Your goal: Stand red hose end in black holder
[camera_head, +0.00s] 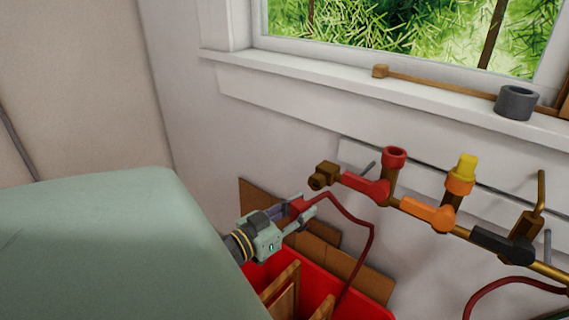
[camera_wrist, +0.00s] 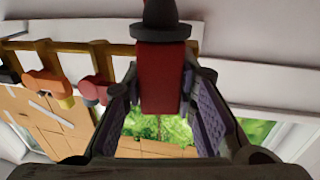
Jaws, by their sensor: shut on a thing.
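My gripper (camera_head: 305,204) is shut on the red hose end (camera_head: 296,207), low in front of the wall and above a red crate. In the wrist view the red hose end (camera_wrist: 160,82) sits between the two purple finger pads, with a dark flared collar at its top. The thin dark red hose (camera_head: 345,214) runs right from the gripper, then bends down to the crate. The black holder (camera_head: 517,103), a dark grey open cylinder, stands upright on the window sill at the upper right, well apart from my gripper.
A brass pipe (camera_head: 456,231) with red (camera_head: 366,187), orange (camera_head: 427,213) and black (camera_head: 502,243) valve handles runs along the wall below the sill. A wooden stick (camera_head: 440,87) lies on the sill (camera_head: 330,82) left of the holder. The red crate (camera_head: 355,307) holds wooden pieces.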

